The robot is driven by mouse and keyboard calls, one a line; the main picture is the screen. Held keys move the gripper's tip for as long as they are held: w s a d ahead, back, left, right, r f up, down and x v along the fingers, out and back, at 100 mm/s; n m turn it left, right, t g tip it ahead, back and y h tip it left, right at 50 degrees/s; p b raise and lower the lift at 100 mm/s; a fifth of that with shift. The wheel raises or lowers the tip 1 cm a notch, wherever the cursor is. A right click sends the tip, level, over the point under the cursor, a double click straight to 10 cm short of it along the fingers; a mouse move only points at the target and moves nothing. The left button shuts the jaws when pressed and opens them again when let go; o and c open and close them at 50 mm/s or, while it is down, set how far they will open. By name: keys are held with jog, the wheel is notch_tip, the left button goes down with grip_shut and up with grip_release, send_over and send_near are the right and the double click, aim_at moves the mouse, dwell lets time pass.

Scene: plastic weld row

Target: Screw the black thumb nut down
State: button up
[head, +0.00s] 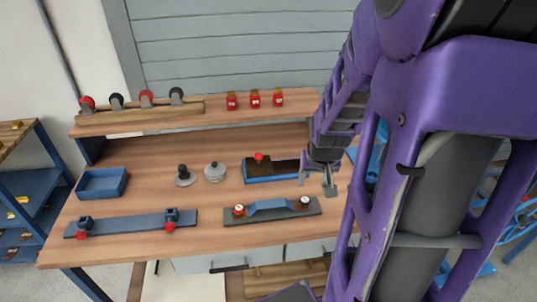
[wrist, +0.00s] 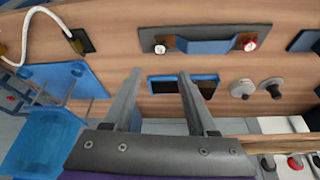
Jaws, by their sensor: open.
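The black thumb nut (head: 304,201), with a pale top, sits at the right end of a grey base plate (head: 272,217) bridged by a blue strap (head: 270,207). A red nut (head: 239,210) sits at its left end. In the wrist view, turned round, the black nut (wrist: 160,47) is at the left and the red nut (wrist: 250,45) at the right. My gripper (head: 329,190) is open and empty above the bench, behind and right of the black nut. In the wrist view the fingertips (wrist: 160,72) point towards the nut but stay apart from it. How far down the nut sits I cannot tell.
A blue tray (head: 262,180) with a dark block and red knob lies behind the plate. Black-knobbed (head: 183,175) and grey (head: 214,172) discs stand to its left. A blue bar (head: 130,224) with clamps and an empty blue bin (head: 101,184) are farther left. Red bottles stand on the shelf.

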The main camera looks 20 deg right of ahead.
aim_at(304, 202)
jog(key=b+x, duration=0.9)
jog(key=x, duration=0.6)
jog(key=shift+w+b, duration=0.1)
jog(key=shift+b, duration=0.2)
jog(key=shift+r, duration=0.1)
grip_shut()
jog(key=shift+w+f+m+b, duration=0.1)
jog(key=shift+f+m+b, duration=0.2)
jog(key=shift+b, duration=0.45)
jog(key=shift+m+b, duration=0.3)
jog(key=shift+b, duration=0.25)
grip_release()
jog(key=shift+r+p, duration=0.3)
jog(key=shift+p, duration=0.15)
jog(key=o, duration=0.6)
jog(key=shift+o, duration=0.2)
